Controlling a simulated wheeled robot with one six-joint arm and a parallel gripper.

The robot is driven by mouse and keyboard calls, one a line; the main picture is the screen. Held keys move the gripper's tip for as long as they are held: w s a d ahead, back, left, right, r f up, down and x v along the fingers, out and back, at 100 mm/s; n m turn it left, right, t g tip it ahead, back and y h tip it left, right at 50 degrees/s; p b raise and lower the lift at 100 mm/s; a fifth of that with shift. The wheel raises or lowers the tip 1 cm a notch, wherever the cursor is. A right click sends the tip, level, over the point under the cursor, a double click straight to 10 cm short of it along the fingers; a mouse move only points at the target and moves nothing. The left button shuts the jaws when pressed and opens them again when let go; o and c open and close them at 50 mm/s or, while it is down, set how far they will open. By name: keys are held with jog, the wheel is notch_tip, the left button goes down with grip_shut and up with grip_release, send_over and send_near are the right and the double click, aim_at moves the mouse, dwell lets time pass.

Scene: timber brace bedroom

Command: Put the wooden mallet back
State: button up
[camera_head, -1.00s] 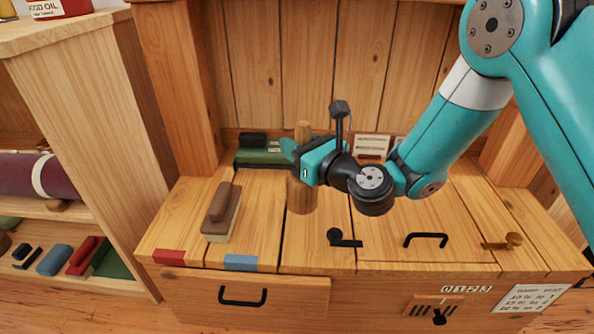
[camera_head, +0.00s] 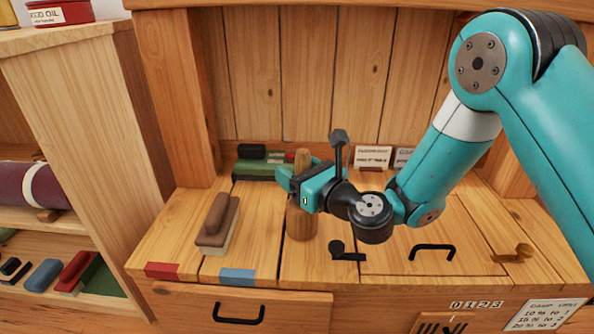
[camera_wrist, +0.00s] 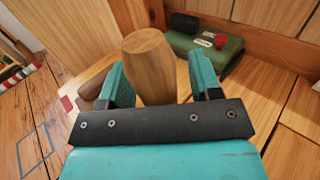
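The wooden mallet (camera_head: 301,224) is upright in my gripper (camera_head: 303,188), above the left-middle part of the workbench (camera_head: 190,235). Its narrow end sticks up above the fingers and its thick end hangs below them. I cannot tell whether the lower end touches the bench. In the wrist view the mallet (camera_wrist: 150,62) rises between the two teal fingers of my gripper (camera_wrist: 160,88). The fingers hide its middle in the head view.
A brown brush (camera_head: 217,222) lies left of the mallet. A green case (camera_head: 258,167) and label cards (camera_head: 373,156) stand at the back. A black knob (camera_head: 345,252), black handle (camera_head: 432,251) and brass latch (camera_head: 514,253) are to the right. A shelf (camera_head: 75,130) stands left.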

jog(key=shift+r, duration=0.25)
jog(key=shift+s+d+f+b, duration=0.2)
jog(key=shift+f+b, duration=0.1)
jog(key=shift+b, duration=0.1)
jog(key=b+v, duration=1.1)
jog(key=shift+s+d+b, duration=0.15)
jog(key=shift+b, duration=0.15)
jog(key=shift+r, duration=0.2)
